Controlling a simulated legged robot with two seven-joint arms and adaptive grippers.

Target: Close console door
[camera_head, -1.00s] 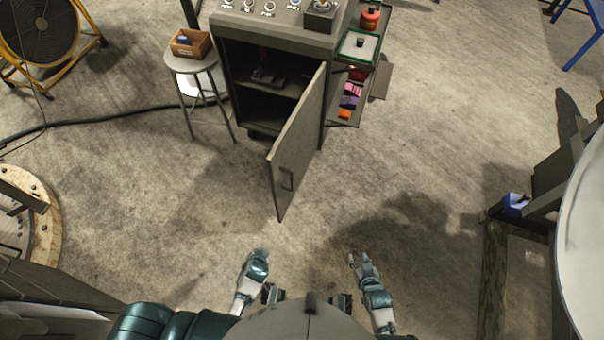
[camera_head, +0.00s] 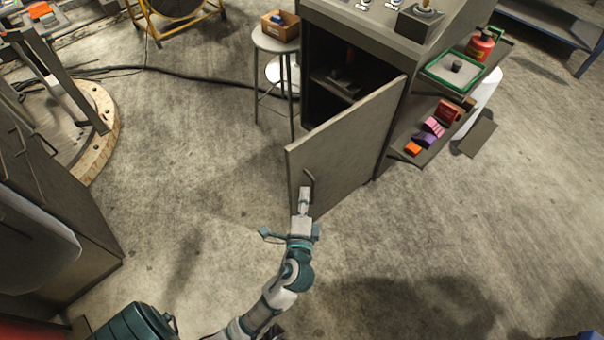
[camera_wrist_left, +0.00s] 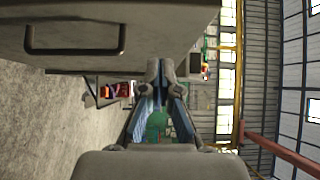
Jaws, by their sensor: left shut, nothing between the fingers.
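The grey console (camera_head: 368,37) stands at the upper middle of the head view. Its door (camera_head: 345,150) is swung open, hinged on the right, and the dark inside shows past its top edge. The door has a dark bar handle (camera_head: 309,186), which also shows at the upper left of the left wrist view (camera_wrist_left: 75,50). My left gripper (camera_head: 304,192) is shut and empty, close by the handle and the door's outer face in the head view. In the left wrist view, its fingers (camera_wrist_left: 160,75) are together beside the door's face; I cannot tell whether they touch it. My right gripper is not in view.
A stool (camera_head: 276,42) with a wooden box (camera_head: 281,24) stands left of the console. A side shelf (camera_head: 428,140) with coloured blocks and a red canister (camera_head: 480,46) is at its right. A cable crosses the floor. Floor in front is clear.

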